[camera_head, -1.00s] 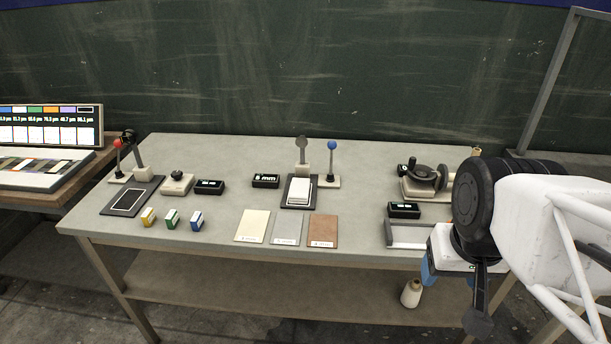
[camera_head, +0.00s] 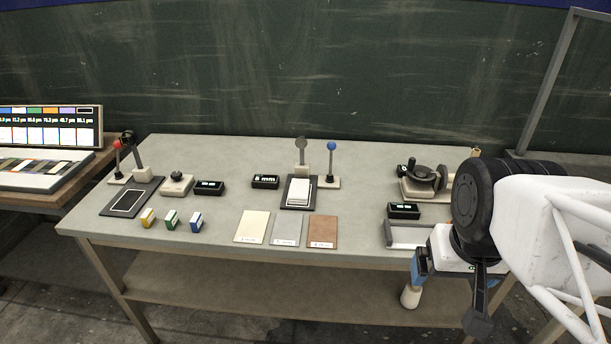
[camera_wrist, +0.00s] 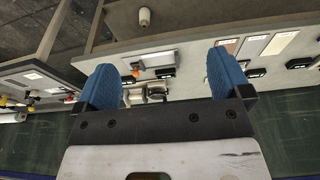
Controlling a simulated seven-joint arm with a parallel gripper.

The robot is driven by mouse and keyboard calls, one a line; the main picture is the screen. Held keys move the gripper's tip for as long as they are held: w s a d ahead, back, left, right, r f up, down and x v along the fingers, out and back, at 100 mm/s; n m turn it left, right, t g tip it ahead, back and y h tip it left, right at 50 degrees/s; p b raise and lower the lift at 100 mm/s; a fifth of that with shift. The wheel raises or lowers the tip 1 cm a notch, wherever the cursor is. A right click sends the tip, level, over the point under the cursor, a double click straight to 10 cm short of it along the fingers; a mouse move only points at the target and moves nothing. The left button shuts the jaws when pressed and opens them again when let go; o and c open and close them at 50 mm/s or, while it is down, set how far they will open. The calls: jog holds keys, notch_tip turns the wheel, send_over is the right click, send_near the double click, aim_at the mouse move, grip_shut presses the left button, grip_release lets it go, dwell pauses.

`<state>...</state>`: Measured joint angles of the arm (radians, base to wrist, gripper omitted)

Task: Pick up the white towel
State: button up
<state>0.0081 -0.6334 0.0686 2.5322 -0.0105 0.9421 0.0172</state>
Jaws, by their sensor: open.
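A small white block-like stack (camera_head: 300,190) lies on a dark pad at the middle of the table in the head view. It may be the white towel, but I cannot tell for certain. My gripper (camera_wrist: 165,75) is open and empty in the wrist view, with its two blue fingers wide apart. In the head view it hangs at the table's front right corner, well to the right of the white stack, and one blue finger (camera_head: 419,267) shows there.
Cream (camera_head: 251,226), grey (camera_head: 286,229) and brown (camera_head: 322,231) sheets lie along the front of the table (camera_head: 230,150). A grey frame (camera_head: 405,235) and a dial device (camera_head: 425,180) are close to my gripper.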

jog(key=w+a+f+n+t+h, duration=0.25)
jog(key=w+n, duration=0.55)
jog(key=w, duration=0.5)
jog(key=w+a+f+n+t+h, duration=0.1)
jog(key=w+n+t+h, duration=0.25)
jog(key=w+n, duration=0.75)
jog(key=w+a+f+n+t+y, duration=0.1)
jog(key=w+a+f+n+y, duration=0.1)
jog(key=w+a+f+n, duration=0.3)
jog(key=w+a+f+n+t+y, duration=0.2)
jog(key=w+a+f+n, duration=0.4)
jog(key=a, duration=0.5)
jog(key=w+a+f+n+t+y, duration=0.2)
jog(key=w+a+f+n, duration=0.3)
jog(key=a, duration=0.4)
jog(key=shift+w+a+f+n, duration=0.1)
jog(key=shift+w+f+n, duration=0.1)
jog(key=shift+f+n, duration=0.5)
jog(key=shift+f, duration=0.1)
